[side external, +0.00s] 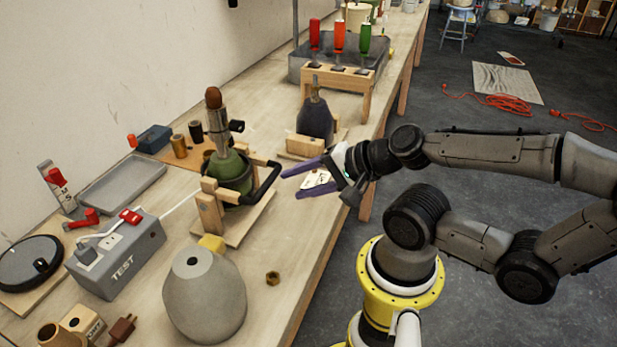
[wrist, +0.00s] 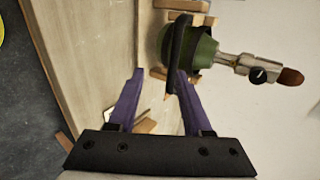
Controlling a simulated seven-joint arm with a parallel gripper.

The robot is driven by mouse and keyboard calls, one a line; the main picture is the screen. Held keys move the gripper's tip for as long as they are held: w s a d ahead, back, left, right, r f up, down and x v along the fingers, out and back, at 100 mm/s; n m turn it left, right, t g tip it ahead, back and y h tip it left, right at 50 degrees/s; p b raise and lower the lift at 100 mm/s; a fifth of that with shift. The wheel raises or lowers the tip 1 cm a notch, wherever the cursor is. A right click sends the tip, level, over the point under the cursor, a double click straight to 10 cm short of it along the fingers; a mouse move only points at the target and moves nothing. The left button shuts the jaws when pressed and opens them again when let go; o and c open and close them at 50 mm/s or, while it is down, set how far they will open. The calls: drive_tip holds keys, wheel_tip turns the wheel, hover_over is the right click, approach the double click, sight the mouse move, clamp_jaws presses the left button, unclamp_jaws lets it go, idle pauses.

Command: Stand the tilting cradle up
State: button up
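The tilting cradle has pale wooden supports (side external: 209,208) on a wooden base and a black bar handle (side external: 266,187) on its right side. It holds a green lamp body (side external: 232,172) with a metal neck and brown tip, close to upright and leaning slightly left in the side view. My gripper (side external: 292,185) has purple fingers, open and empty, just right of the handle. In the wrist view, my gripper (wrist: 160,72) has one fingertip overlapping the end of the black handle (wrist: 178,50); contact cannot be told. The green body (wrist: 203,47) lies beyond it.
A dark lamp body (side external: 315,120) on a wooden stand is behind my gripper. A grey shade (side external: 204,295) and a brass nut (side external: 272,278) are in front of the cradle. A grey TEST box (side external: 117,258) stands left. Bench room right of the cradle is mostly clear.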

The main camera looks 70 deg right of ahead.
drive_tip(key=shift+v, duration=1.05)
drive_tip(key=shift+r, duration=0.1)
drive_tip(key=s+a+r+n+g+y, duration=0.2)
drive_tip(key=a+r+n+g+y, duration=0.15)
drive_tip(key=a+n, duration=0.45)
drive_tip(key=s+d+r+n+g+h, duration=0.1)
drive_tip(key=d+r+n+g+h, duration=0.1)
drive_tip(key=d+n, duration=0.4)
drive_tip(key=n+h, duration=0.1)
drive_tip(key=n, duration=0.3)
drive_tip(key=shift+s+d+r, duration=0.2)
drive_tip(key=shift+s+d, duration=0.05)
drive_tip(key=shift+d, duration=0.05)
